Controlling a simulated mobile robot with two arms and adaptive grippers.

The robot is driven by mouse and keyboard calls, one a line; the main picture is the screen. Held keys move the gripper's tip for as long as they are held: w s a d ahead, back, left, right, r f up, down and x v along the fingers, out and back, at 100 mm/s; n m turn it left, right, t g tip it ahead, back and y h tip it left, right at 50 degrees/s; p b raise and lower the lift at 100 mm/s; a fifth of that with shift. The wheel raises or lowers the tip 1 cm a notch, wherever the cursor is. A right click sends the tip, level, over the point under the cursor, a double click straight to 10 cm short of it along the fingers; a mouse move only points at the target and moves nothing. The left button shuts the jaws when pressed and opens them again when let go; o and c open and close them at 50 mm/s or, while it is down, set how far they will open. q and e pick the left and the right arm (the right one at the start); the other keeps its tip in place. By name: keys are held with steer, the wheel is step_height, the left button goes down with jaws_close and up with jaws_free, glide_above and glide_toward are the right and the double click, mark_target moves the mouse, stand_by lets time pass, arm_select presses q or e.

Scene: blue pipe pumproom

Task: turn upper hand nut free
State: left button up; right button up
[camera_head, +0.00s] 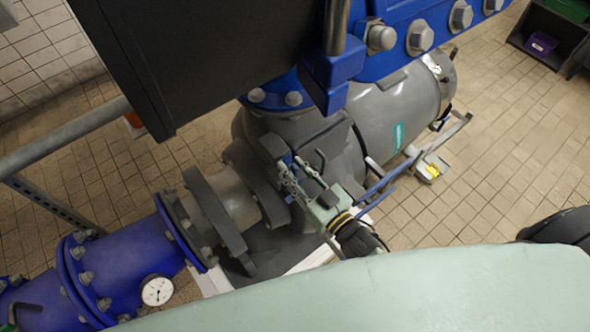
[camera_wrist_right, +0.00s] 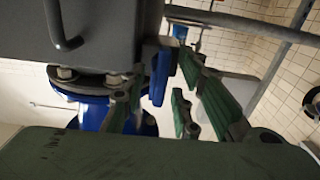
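My right gripper (camera_head: 296,172) reaches in beside the grey pump housing (camera_head: 395,112), in front of its grey clamp parts. In the wrist view its green-padded fingers stand apart on the left and right (camera_wrist_right: 165,100), so the gripper is open. A blue piece (camera_wrist_right: 160,76) shows between and beyond the fingers. I cannot tell whether the fingers touch it. I cannot clearly pick out the upper hand nut; it may be small or hidden behind the fingers and the dark box. My left gripper does not show.
A large dark box (camera_head: 215,45) hangs over the upper left, close to the gripper. A blue flanged pipe (camera_head: 130,262) with a gauge (camera_head: 157,290) lies lower left. A grey rail (camera_head: 65,138) crosses at left. A dark crate (camera_head: 545,35) stands far right. The tiled floor on the right is mostly clear.

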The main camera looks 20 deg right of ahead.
steer(key=shift+s, duration=0.15)
steer(key=v, duration=1.1)
steer(key=shift+s+d, duration=0.15)
steer(key=shift+s, duration=0.25)
steer(key=s+d+f+m+g+h, duration=0.1)
steer(key=s+f+g, duration=0.1)
steer(key=f, duration=0.7)
steer(key=s+d+f+g+h, duration=0.2)
steer(key=f+g, duration=0.1)
steer(key=f, duration=0.6)
steer(key=s+d+f+m+g+h, duration=0.1)
steer(key=s+f+g, duration=0.1)
steer(key=f, duration=0.7)
steer(key=s+d+f+g+h, duration=0.2)
steer(key=s+f+g, duration=0.7)
steer(key=s+f, duration=0.7)
steer(key=s, duration=0.4)
steer(key=shift+s+d+f, duration=0.2)
steer(key=shift+s+f, duration=0.15)
